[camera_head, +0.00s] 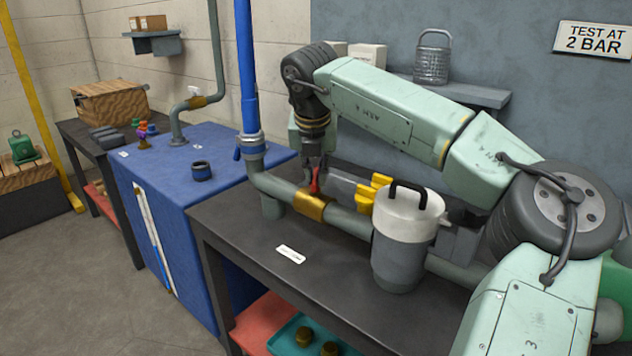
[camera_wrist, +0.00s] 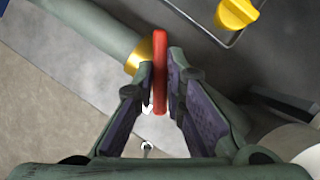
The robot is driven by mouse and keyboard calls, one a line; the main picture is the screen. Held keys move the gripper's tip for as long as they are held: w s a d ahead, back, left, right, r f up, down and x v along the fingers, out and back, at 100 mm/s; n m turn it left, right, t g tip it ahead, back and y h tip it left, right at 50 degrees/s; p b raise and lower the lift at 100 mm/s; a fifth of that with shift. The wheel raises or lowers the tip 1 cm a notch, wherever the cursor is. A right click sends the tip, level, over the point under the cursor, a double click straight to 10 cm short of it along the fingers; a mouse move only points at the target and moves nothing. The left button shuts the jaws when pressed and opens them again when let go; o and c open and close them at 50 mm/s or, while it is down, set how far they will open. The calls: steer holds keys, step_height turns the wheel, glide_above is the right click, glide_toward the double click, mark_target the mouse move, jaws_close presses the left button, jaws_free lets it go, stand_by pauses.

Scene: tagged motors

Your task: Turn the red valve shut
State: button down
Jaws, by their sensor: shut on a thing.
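The red valve handle (camera_wrist: 160,60) shows in the wrist view as a long red bar between my gripper's two fingers. My gripper (camera_wrist: 160,95) is shut on it, with one dark pad on each side. In the head view my gripper (camera_head: 314,168) points down from above onto the red valve handle (camera_head: 315,184). The handle stands on a brass valve body (camera_head: 310,206) set in a grey-green pipe (camera_head: 345,220). My fingers hide part of the handle in the head view.
A yellow handle (camera_head: 382,181) is right of the valve. A grey-and-white jug (camera_head: 400,240) with a black handle stands in front of the pipe. A blue vertical pipe (camera_head: 247,70) rises on the left. A white label (camera_head: 290,254) lies on the dark bench (camera_head: 240,225), whose front is mostly clear.

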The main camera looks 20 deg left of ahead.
steer(key=m, duration=0.1)
steer(key=m+h+b, duration=0.1)
steer(key=m, duration=0.1)
steer(key=shift+a+m, duration=0.2)
steer(key=shift+m, duration=0.1)
steer(key=shift+m+h, duration=0.8)
steer(key=shift+m, duration=0.9)
steer(key=c, duration=1.7)
jaws_free()
steer(key=shift+o, duration=0.2)
steer(key=v, duration=0.7)
steer(key=shift+r, duration=0.3)
